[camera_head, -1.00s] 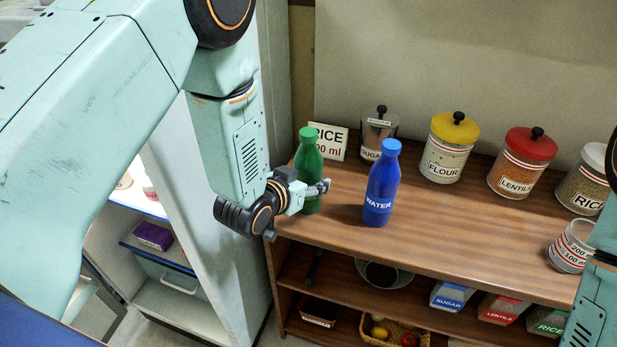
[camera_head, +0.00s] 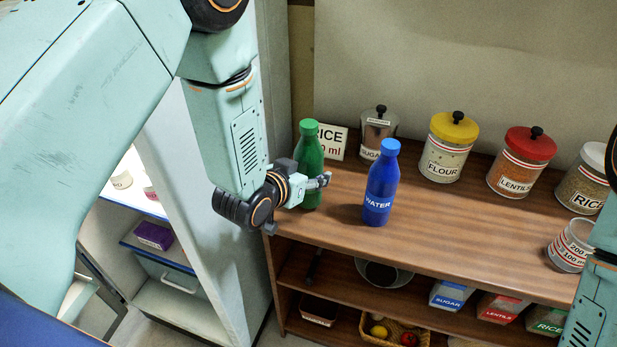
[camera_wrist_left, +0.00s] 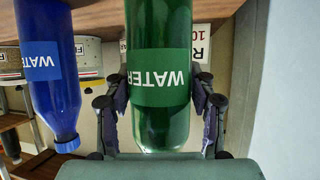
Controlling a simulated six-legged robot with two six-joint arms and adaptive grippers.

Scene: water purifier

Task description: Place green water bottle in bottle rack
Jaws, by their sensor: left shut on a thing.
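The green water bottle (camera_head: 309,166) is upright at the left end of the wooden counter. My left gripper (camera_head: 318,182) is shut on its body. In the left wrist view the green bottle (camera_wrist_left: 160,70) appears upside down with a WATER label, between both fingers of my left gripper (camera_wrist_left: 160,115). I cannot tell whether its base clears the counter. A blue water bottle (camera_head: 381,185) stands to its right, apart from it. My right arm shows at the right edge, its gripper out of view. I see no bottle rack.
Behind are a rice sign (camera_head: 332,141), a sugar jar (camera_head: 378,135), a flour jar (camera_head: 447,148) and a lentils jar (camera_head: 520,163). A measuring cup (camera_head: 570,246) stands at the right. The counter (camera_head: 450,238) is clear between blue bottle and cup. An open cabinet is at left.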

